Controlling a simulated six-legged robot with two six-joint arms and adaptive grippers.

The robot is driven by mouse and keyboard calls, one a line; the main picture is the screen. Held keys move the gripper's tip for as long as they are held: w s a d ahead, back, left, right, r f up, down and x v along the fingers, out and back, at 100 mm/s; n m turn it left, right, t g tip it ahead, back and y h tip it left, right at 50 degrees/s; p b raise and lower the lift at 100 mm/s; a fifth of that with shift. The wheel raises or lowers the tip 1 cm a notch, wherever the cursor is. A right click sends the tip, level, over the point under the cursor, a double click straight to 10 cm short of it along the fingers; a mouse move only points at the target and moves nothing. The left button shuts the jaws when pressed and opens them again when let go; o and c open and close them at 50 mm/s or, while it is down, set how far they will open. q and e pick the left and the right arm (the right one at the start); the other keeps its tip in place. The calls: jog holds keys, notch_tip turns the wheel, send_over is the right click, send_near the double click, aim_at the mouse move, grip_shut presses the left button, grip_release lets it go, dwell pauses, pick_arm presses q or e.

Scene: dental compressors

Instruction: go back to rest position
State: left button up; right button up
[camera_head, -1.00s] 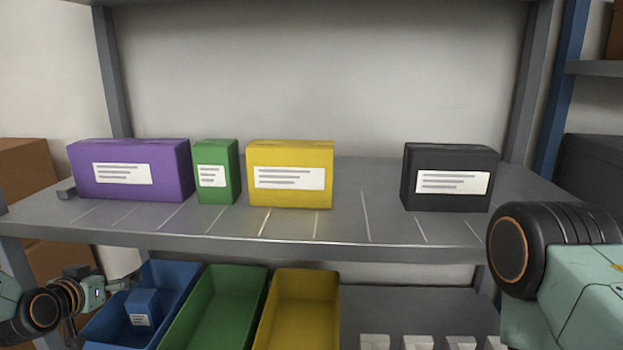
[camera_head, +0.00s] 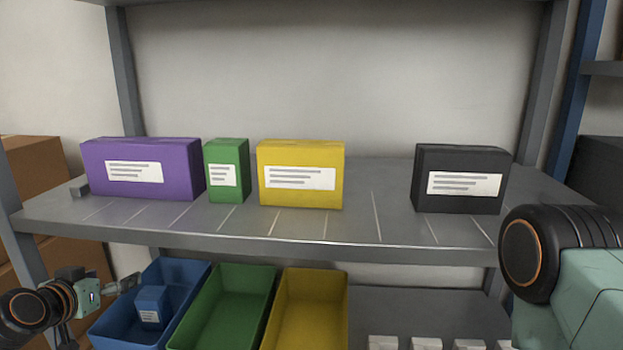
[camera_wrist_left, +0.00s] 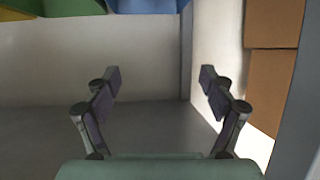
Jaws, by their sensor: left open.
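My left gripper (camera_head: 122,285) is at the lower left in the head view, just left of the blue bin (camera_head: 190,276). In the left wrist view its two fingers (camera_wrist_left: 158,85) are spread apart with nothing between them. A small blue box (camera_head: 150,305) with a white label sits inside the blue bin, apart from the gripper. My right arm (camera_head: 560,260) shows at the right edge, but its gripper is outside the picture.
The upper shelf (camera_head: 380,225) carries a purple box (camera_head: 140,168), a green box (camera_head: 227,170), a yellow box (camera_head: 300,172) and a black box (camera_head: 462,180). Below are a green bin (camera_head: 222,310), a yellow bin (camera_head: 305,310) and several white boxes (camera_head: 383,343). Brown cartons (camera_wrist_left: 272,85) stand beside the shelf.

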pick_arm(q)
jog(key=x, duration=1)
jog(key=shift+w+d, duration=0.2)
jog(key=shift+w+r+p, duration=0.2)
jog(key=shift+w+p, duration=0.05)
jog(key=shift+p, duration=0.1)
notch_tip(320, 180, up, 6)
jog(key=p, duration=0.5)
jog(key=s+d+f+m+g+h+p, duration=0.3)
jog(key=s+d+m+h, duration=0.35)
jog(key=s+d, duration=0.5)
jog(key=s+d+r+m+g+h+p, duration=0.2)
jog(key=s+d+r+m+h+p, duration=0.3)
jog(key=s+d+r, duration=0.6)
jog(key=s+p, duration=0.2)
jog(key=s, duration=0.1)
jog(key=shift+g+p, duration=0.3)
jog(key=shift+s+d, duration=0.1)
